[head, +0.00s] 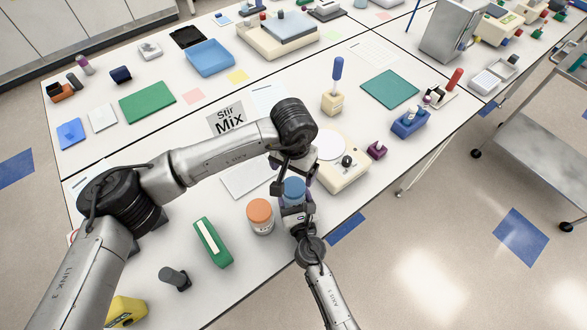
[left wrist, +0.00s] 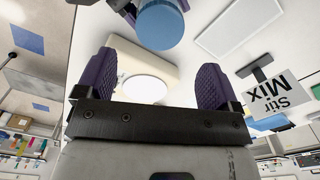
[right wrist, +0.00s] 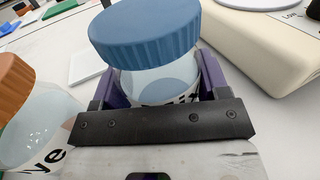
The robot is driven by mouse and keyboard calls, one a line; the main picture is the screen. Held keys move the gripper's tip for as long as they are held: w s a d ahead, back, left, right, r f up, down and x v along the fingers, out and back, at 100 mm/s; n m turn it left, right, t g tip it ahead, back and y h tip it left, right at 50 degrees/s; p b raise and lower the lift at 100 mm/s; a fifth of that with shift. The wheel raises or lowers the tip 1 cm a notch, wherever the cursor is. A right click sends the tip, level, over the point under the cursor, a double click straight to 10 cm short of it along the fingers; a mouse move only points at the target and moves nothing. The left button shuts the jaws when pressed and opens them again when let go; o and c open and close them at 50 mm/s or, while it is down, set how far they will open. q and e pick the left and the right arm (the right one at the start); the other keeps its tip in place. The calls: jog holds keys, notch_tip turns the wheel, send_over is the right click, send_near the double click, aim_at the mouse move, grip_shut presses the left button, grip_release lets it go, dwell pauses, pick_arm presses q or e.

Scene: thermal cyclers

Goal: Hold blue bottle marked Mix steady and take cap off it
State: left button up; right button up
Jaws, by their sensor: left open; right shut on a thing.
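The blue bottle's blue cap (head: 294,188) shows near the front edge of the table. In the right wrist view, the cap (right wrist: 143,32) sits over the clear bottle body (right wrist: 150,82), whose label is partly hidden. My right gripper (right wrist: 165,85) is shut around the body, below the cap. My left gripper (head: 286,172) is open and empty, close to the cap in the head view. In the left wrist view, the cap (left wrist: 162,22) lies at the top, beyond the open purple fingers (left wrist: 157,78) and not between them.
An orange-capped bottle (head: 260,214) stands just left of the blue one. A cream stirrer device (head: 343,172) is close on the right. A "Stir Mix" sign (head: 226,118) stands behind my left arm. A green box (head: 212,243) lies to the front left.

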aim_at(293, 186)
pick_arm(q)
jog(key=shift+f, duration=3.85)
jog(key=shift+c, duration=0.3)
